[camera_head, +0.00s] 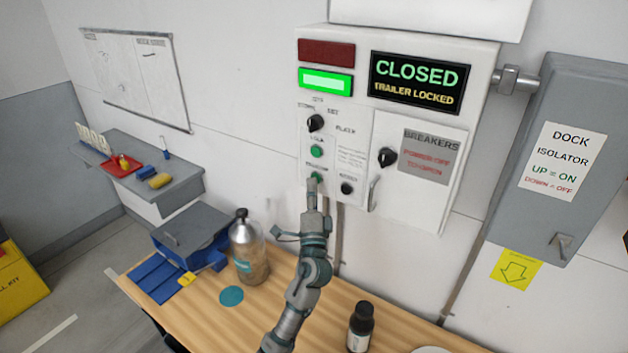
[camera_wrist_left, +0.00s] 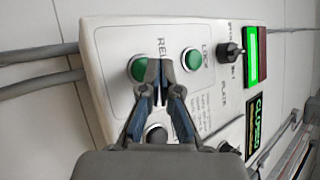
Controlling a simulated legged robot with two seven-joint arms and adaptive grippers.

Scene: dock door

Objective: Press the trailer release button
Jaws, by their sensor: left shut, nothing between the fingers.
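The green release button (camera_head: 316,175) is the lower green button on the white control panel (camera_head: 480,75), with partly readable lettering. It also shows in the left wrist view (camera_wrist_left: 137,69), partly covered by a fingertip. My left gripper (camera_head: 313,184) is shut and empty, its tips at the button in the head view. In the wrist view the fingertips (camera_wrist_left: 161,64) overlap the button's edge; I cannot tell whether they touch it. The green lock button (camera_head: 316,151) sits above. The display (camera_head: 417,83) reads CLOSED, TRAILER LOCKED. My right gripper is out of view.
Black knobs (camera_head: 316,123) and a breaker door (camera_head: 419,165) are on the panel. A grey isolator box (camera_head: 577,150) hangs at the right.

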